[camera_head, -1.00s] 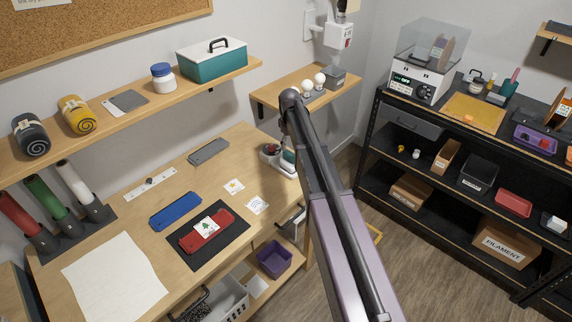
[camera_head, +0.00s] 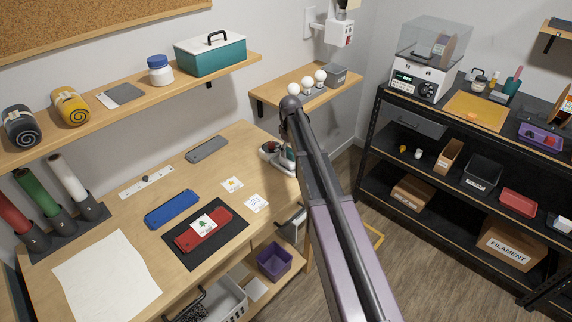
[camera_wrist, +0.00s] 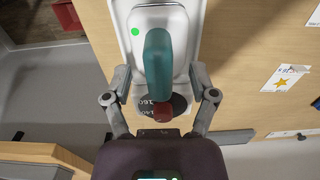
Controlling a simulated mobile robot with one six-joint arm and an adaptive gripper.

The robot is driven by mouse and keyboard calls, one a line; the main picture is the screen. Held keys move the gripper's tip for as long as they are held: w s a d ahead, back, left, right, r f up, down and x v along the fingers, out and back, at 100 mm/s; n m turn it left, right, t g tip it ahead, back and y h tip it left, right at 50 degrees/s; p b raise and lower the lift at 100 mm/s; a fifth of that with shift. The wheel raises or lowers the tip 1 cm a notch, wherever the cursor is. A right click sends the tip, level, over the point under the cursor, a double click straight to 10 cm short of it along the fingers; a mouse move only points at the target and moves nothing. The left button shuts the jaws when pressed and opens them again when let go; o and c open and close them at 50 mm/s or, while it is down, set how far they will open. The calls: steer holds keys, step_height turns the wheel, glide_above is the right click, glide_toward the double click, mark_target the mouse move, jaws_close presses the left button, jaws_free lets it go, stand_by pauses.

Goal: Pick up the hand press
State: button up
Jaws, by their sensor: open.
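The hand press has a teal handle (camera_wrist: 158,62) and a white body. In the wrist view it lies on a white base (camera_wrist: 125,30) on the wooden desk, with a dark round dial and a red knob near its close end. My gripper (camera_wrist: 159,88) is open, with one finger on each side of the press's near part. I cannot tell whether either finger touches it.
A red flat piece (camera_head: 198,238) lies on a dark mat beside a blue one (camera_head: 172,209). Small cards (camera_head: 256,203) lie left of the press. A wall shelf with white bulbs (camera_head: 320,78) stands behind my arm. The desk edge is close to the press.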

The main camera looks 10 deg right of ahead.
steer(key=shift+f, duration=0.4)
stand_by(0.3)
jaws_close()
